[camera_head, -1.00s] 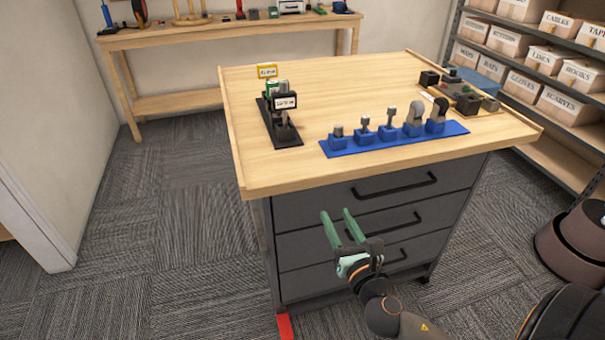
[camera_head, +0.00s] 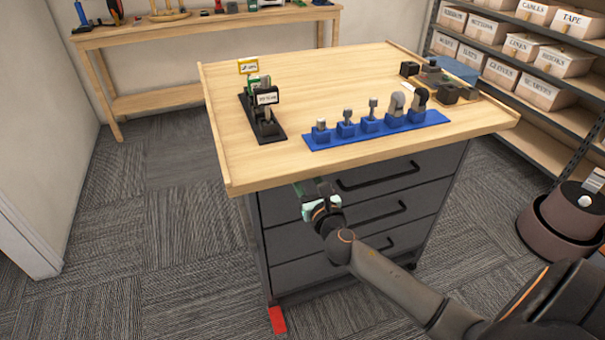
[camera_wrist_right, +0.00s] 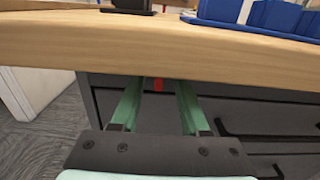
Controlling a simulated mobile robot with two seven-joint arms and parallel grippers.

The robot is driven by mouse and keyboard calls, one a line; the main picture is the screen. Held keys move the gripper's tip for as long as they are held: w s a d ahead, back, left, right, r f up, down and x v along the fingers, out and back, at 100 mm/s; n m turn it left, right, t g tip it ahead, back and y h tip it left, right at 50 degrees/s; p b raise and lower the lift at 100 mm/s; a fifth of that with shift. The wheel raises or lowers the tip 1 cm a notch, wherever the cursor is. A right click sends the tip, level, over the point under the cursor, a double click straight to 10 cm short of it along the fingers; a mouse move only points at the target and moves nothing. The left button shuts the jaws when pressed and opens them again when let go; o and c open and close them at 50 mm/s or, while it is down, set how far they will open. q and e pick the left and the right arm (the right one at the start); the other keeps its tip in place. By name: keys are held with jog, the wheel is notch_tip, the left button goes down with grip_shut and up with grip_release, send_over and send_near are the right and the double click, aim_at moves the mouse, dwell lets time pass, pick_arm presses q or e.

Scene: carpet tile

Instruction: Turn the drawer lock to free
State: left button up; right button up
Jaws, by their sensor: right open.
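A drawer cabinet (camera_head: 345,225) with dark grey fronts stands under a wooden top. In the right wrist view, a small red part (camera_wrist_right: 158,85) shows on the top drawer front, just under the edge of the top. It may be the drawer lock, but its shape and turn are too small to tell. My right gripper (camera_head: 304,187) is at the upper left of the drawer fronts, below the top's edge. In the right wrist view its green fingers (camera_wrist_right: 158,92) are open, with the red part between them in the picture. Contact cannot be told. My left gripper is not in view.
The wooden top (camera_head: 320,90) overhangs the drawers close above my gripper. Black bar handles (camera_head: 380,174) stick out to its right. A blue holder (camera_head: 376,131) and a black stand (camera_head: 262,120) are on top. A red piece (camera_head: 277,320) lies at the cabinet's foot.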

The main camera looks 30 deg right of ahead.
jog(key=shift+w+d, duration=0.1)
jog(key=shift+w, duration=0.25)
grip_shut()
dwell(0.5)
